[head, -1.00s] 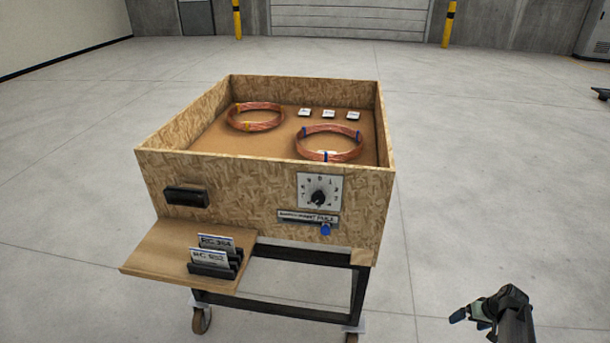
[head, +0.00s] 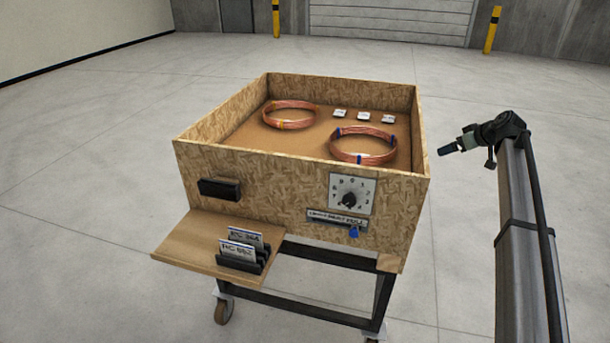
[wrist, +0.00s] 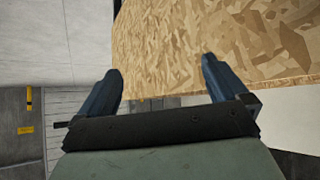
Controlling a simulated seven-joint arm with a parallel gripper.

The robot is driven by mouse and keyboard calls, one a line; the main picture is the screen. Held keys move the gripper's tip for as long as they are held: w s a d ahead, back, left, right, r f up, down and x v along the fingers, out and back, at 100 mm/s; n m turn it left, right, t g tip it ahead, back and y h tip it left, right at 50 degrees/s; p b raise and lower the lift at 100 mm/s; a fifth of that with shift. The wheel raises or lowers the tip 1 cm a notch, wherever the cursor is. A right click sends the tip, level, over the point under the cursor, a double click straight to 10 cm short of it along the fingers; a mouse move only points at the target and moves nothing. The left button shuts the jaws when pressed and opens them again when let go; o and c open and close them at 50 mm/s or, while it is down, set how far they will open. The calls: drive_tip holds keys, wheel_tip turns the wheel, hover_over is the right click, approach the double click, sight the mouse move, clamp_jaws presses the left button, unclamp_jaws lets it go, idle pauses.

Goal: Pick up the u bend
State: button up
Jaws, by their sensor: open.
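I cannot make out a separate u bend in either view. Two copper tube coils lie in the chipboard box (head: 300,185): one with yellow ties (head: 290,114) at the back left and one with blue ties (head: 363,145) at the front right. My gripper (head: 447,150) is in the air just right of the box's right wall, outside it, pointing left. In the wrist view my gripper (wrist: 161,68) has its two blue fingers wide apart with nothing between them.
Three small white tags (head: 364,117) lie at the back of the box floor. The front wall carries a dial (head: 352,192), a black handle (head: 219,190) and a blue knob (head: 354,232). A shelf (head: 190,248) with card holders juts out in front. The floor around is clear.

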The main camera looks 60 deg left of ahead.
drive_tip(key=s+a+r+n, duration=0.2)
drive_tip(key=s+a+r, duration=0.2)
drive_tip(key=a+r, duration=0.4)
drive_tip(key=s+a+f+n+g+h, duration=0.2)
drive_tip(key=s+a, duration=0.4)
drive_tip(key=s, duration=0.4)
drive_tip(key=s+a+f+n+g+h, duration=0.1)
drive_tip(key=s+a+f+n, duration=0.1)
drive_tip(key=s+a, duration=0.65)
drive_tip(key=s+a+f+n+g+h, duration=0.1)
drive_tip(key=s+f+n+h, duration=0.2)
drive_tip(key=s, duration=1.3)
drive_tip(key=x, duration=1.3)
drive_tip(key=shift+a, duration=0.4)
drive_tip(key=shift+c, duration=0.3)
drive_tip(key=c, duration=0.8)
drive_tip(key=shift+c, duration=0.2)
